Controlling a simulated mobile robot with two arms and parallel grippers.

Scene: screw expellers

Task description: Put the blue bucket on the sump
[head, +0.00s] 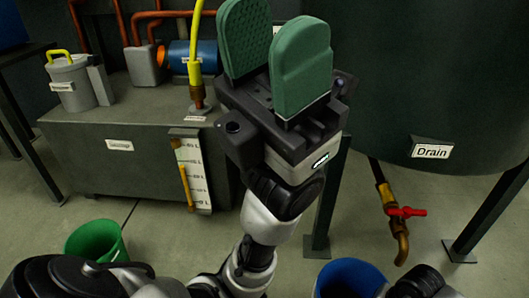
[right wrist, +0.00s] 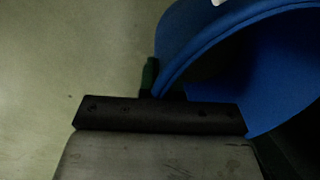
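The blue bucket (head: 349,277) shows at the bottom edge of the head view, partly cut off. It fills the upper right of the right wrist view (right wrist: 225,40), tilted in the picture. My right gripper (right wrist: 163,82) is at its rim, with one green finger outside the wall close to the middle of the palm; the other finger is mostly hidden. It looks shut on the bucket's wall. The sump (head: 150,175) is the grey box at the left, with a label and a level gauge on its front. My left gripper (head: 272,35) is raised, open and empty, covering part of the sump's right side.
A grey lidded can (head: 70,85), a blue motor (head: 190,62) and pipes occupy the sump's top; its front part is clear. A green bucket (head: 95,241) stands on the floor at left. A dark tank labelled Drain (head: 431,151) with a red-handled tap (head: 405,212) stands at right.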

